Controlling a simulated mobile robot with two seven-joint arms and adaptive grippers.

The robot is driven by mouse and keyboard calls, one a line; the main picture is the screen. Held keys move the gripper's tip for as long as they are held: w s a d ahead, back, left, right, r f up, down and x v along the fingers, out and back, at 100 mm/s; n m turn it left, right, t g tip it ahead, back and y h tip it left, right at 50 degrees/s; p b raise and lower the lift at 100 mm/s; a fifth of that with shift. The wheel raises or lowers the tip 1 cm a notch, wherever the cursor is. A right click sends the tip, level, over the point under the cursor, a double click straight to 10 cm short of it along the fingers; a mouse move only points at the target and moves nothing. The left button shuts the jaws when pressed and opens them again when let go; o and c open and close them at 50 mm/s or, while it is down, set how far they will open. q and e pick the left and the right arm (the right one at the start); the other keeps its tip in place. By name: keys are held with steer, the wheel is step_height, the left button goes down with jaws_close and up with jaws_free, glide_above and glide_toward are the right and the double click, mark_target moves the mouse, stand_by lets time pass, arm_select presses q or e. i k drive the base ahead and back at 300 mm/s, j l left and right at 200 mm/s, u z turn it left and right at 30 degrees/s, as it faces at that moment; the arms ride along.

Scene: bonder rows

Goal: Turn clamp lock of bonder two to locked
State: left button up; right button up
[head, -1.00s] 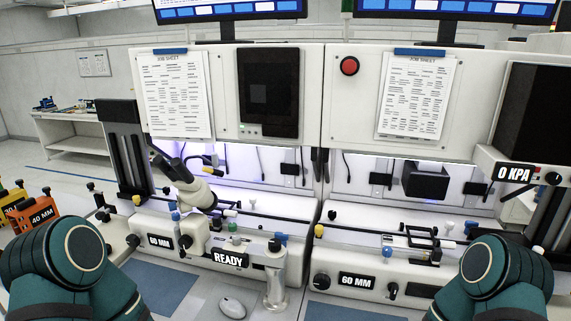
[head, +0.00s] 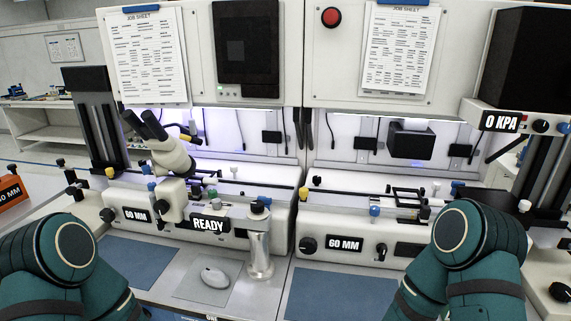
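Two white bonders stand side by side. The left bonder (head: 232,240) shows a READY sign (head: 209,224) and a 60 MM label (head: 136,215). The right bonder (head: 410,247) shows a 60 MM label (head: 344,244), with a round black knob (head: 308,245) to its left and a small dark lever or knob (head: 381,251) to its right. No bonder number is readable, and I cannot tell which control is the clamp lock or how it is set. Only teal links of my two arms show at the lower left and lower right; both grippers are out of view.
A microscope head (head: 165,148) leans over the left bonder. A metal post (head: 260,245) and a mouse (head: 214,277) stand in front of it. A 0 KPA unit (head: 500,121) is at right. Blue mats (head: 335,296) leave clear bench before both machines.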

mark_target(381, 249)
steer(key=z, duration=0.9)
steer(key=k, duration=0.25)
steer(key=l+z, duration=0.05)
